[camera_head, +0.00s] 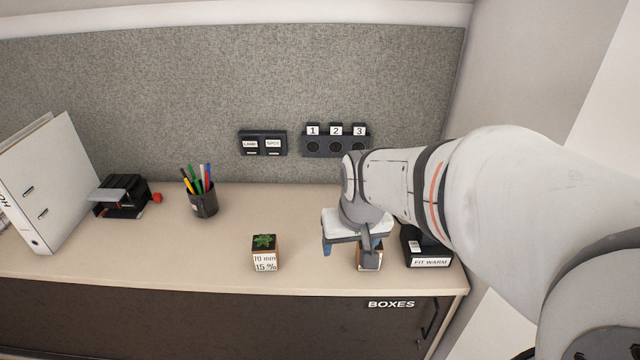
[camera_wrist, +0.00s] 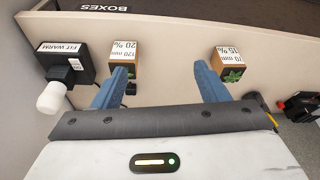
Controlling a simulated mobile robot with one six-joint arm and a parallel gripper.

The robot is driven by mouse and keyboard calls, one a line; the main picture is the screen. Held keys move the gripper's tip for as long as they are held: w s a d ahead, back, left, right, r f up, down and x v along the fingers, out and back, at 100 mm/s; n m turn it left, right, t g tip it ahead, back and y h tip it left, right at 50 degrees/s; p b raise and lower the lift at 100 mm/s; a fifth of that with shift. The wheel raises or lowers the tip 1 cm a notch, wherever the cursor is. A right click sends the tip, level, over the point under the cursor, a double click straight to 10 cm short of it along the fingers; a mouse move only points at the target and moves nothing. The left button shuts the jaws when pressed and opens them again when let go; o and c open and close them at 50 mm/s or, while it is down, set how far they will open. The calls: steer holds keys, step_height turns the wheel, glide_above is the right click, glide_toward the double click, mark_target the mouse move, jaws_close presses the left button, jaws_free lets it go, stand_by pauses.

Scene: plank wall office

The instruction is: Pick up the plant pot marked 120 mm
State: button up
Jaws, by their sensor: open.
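The plant pot marked 120 mm and 20 % (camera_wrist: 124,50) is a small wooden cube with a white label, standing on the shelf in the wrist view. In the head view this pot (camera_head: 380,262) is mostly hidden behind my gripper (camera_head: 351,248). My gripper also shows in the wrist view (camera_wrist: 161,68), with its blue fingers spread wide and nothing between them. One finger overlaps the lower part of the 120 mm pot in the picture; I cannot tell whether they touch. The other finger is near a similar pot marked 70 mm and 15 % (camera_head: 265,255), which holds a green plant.
A black device labelled FIT WARM (camera_head: 428,252) stands close to the right of the 120 mm pot. Shelf space left of the 70 mm pot is clear.

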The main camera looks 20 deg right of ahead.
steer(key=shift+o, duration=1.2)
steer(key=shift+m+t+h, duration=0.4)
steer(key=shift+m, duration=0.5)
steer(key=w+d+f+b, duration=0.1)
steer(key=w+d+f, duration=0.3)
steer(key=f, duration=0.1)
steer(key=w+d+f+b, duration=0.2)
steer(key=w+d+f, duration=0.2)
steer(key=w+d, duration=0.1)
steer(key=shift+d+f+b, duration=0.3)
steer(key=shift+f, duration=0.05)
steer(key=x, duration=0.7)
steer(key=shift+w+d+f+b, duration=0.15)
steer(key=shift+w+f+b, duration=0.05)
steer(key=shift+f+b, duration=0.2)
steer(key=shift+r, duration=0.1)
steer(key=c, duration=1.3)
